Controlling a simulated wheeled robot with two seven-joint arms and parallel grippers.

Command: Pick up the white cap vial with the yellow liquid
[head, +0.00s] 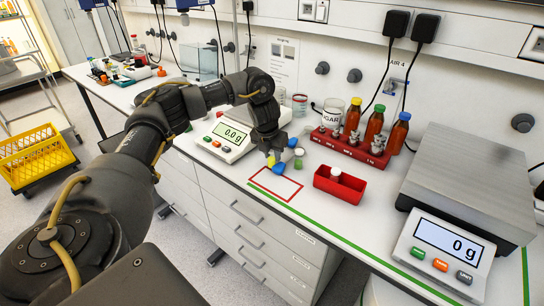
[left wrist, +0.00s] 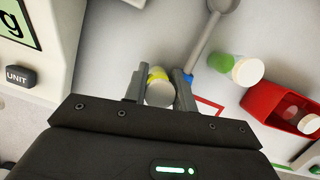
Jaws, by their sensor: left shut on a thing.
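The white-cap vial with yellow liquid sits between the fingers of my left gripper (left wrist: 160,88). In the left wrist view its white cap (left wrist: 159,95) faces the camera, with a yellow rim (left wrist: 157,73) behind it. In the head view my left gripper (head: 271,150) points down at the bench beside the small scale, and a bit of yellow (head: 271,161) shows at its tips. The fingers are shut on the vial and hide part of it. I cannot tell whether it still touches the bench. My right gripper is not in view.
A green vial with a white cap (left wrist: 248,72) and blue parts are close by. A red box (head: 340,186) holds a white-topped thing. A small scale (head: 231,134), a red bottle rack (head: 349,150) and a large scale (head: 443,247) flank the area. The red outline (head: 275,194) is empty.

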